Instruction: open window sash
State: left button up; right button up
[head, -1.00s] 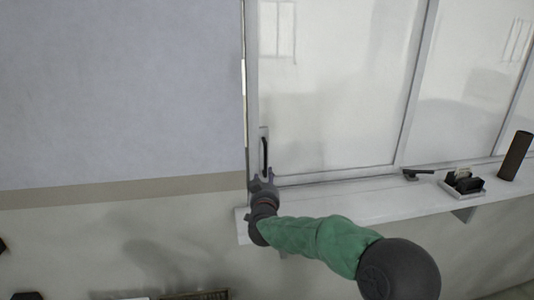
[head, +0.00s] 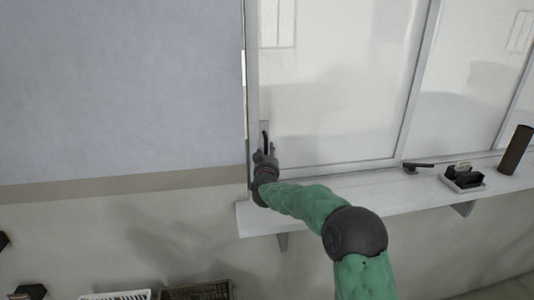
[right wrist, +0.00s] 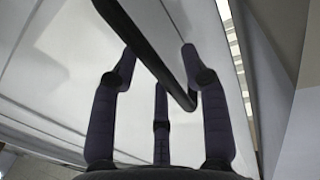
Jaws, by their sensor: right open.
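The window sash (head: 340,90) has a white frame and pale panes. Its dark bar handle (head: 265,139) is upright near the sash's lower left edge. My right gripper (head: 265,152) is at the lower part of this handle, in front of the sash. In the right wrist view, the dark handle bar (right wrist: 150,55) runs diagonally between the spread fingers of the gripper (right wrist: 158,75). The fingers are open, and I cannot tell whether any of them touches the bar. My left gripper is not in view.
A white sill (head: 400,195) runs below the window. On it are a dark latch-like piece (head: 417,167), a small tray (head: 465,187) with black items, and a brown cylinder (head: 515,150). Baskets (head: 200,290) stand low at the bottom left. The wall left of the window is bare.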

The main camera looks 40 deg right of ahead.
jog(key=shift+w+d, duration=0.15)
jog(key=shift+w, duration=0.1)
grip_shut()
jog(key=shift+s, duration=0.1)
jog(key=shift+d, duration=0.1)
